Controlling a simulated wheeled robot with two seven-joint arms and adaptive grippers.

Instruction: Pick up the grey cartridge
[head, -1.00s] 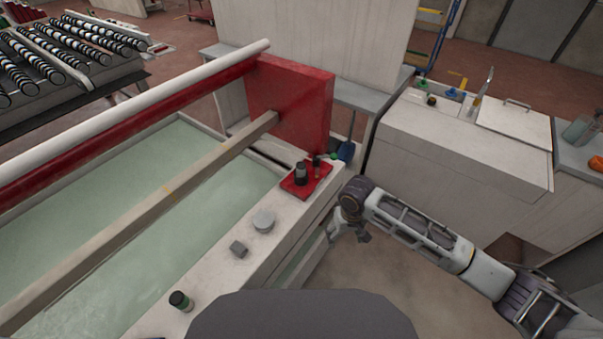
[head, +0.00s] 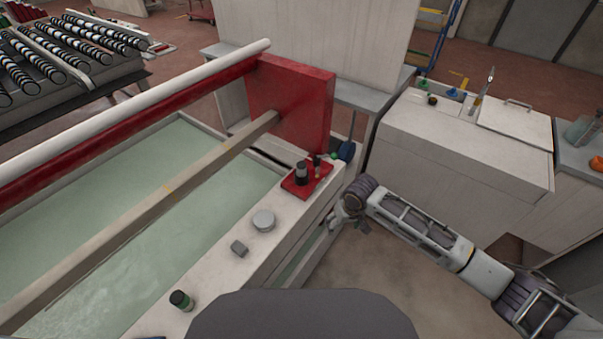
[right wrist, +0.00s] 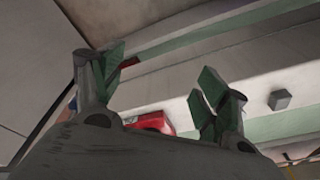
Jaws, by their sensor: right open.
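My right gripper (head: 349,225) is open and empty, beside the right edge of the pale ledge (head: 215,275); its fingers also show in the right wrist view (right wrist: 160,78). On the ledge are a small grey block (head: 239,248), a round light grey disc (head: 263,220) and a black-topped cylinder with a greyish body (head: 301,173) on a red base (head: 296,187). I cannot tell for sure which of these is the grey cartridge. The grey block shows in the right wrist view (right wrist: 279,100), right of the fingers and apart from them. My left gripper is out of view.
A green-and-black cylinder (head: 181,300) stands near the ledge's front. Left of the ledge is a tank of greenish water (head: 170,200) with a beam across it. A red upright panel (head: 300,105) stands behind. A white cabinet (head: 460,145) is at the right.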

